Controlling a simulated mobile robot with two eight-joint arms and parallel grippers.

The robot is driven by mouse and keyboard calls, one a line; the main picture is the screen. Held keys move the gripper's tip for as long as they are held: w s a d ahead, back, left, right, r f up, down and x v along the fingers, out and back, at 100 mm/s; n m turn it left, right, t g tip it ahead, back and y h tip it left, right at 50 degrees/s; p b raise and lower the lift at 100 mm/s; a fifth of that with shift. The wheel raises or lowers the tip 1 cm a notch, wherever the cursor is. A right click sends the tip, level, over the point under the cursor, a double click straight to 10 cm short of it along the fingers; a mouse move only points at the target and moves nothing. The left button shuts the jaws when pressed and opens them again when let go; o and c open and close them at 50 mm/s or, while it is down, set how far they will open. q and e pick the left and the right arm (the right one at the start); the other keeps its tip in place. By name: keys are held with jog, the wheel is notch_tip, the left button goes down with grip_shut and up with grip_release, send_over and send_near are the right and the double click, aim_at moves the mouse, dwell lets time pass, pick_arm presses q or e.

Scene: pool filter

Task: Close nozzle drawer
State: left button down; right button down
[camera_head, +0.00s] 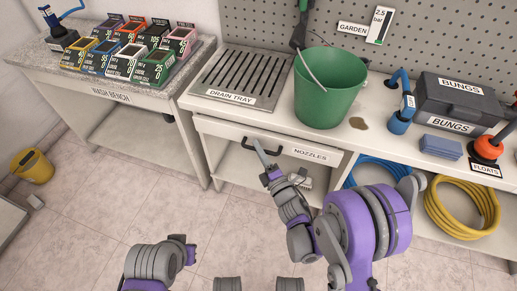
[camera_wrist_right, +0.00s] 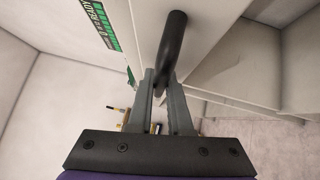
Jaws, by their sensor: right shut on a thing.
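The nozzle drawer (camera_head: 226,132) has a white front with a "NOZZLES" label, under the bench top in the head view. Its black bar handle shows beside my right gripper (camera_head: 264,153). In the wrist view my right gripper (camera_wrist_right: 166,88) is shut on the black handle (camera_wrist_right: 173,42), with one finger on each side. I cannot tell from these views how far the drawer stands out. My left arm is folded low at the bottom left of the head view; its gripper (camera_head: 190,250) shows only in part, away from the drawer.
A green bucket (camera_head: 328,92) and a drain tray (camera_head: 240,78) stand on the bench above the drawer. Blue hose (camera_head: 372,166) and yellow hose (camera_head: 461,207) lie on the shelf below. The wash bench (camera_head: 104,90) stands left. The tiled floor in front is mostly clear.

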dwell(0.8)
jog(key=w, duration=0.1)
jog(key=w+d, duration=0.1)
jog(key=w, duration=0.1)
jog(key=shift+w, duration=0.15)
jog(key=c, duration=1.1)
grip_release()
jog(key=b, duration=0.2)
send_near(262, 142)
jog(key=shift+s, duration=0.35)
jog(key=shift+d, duration=0.1)
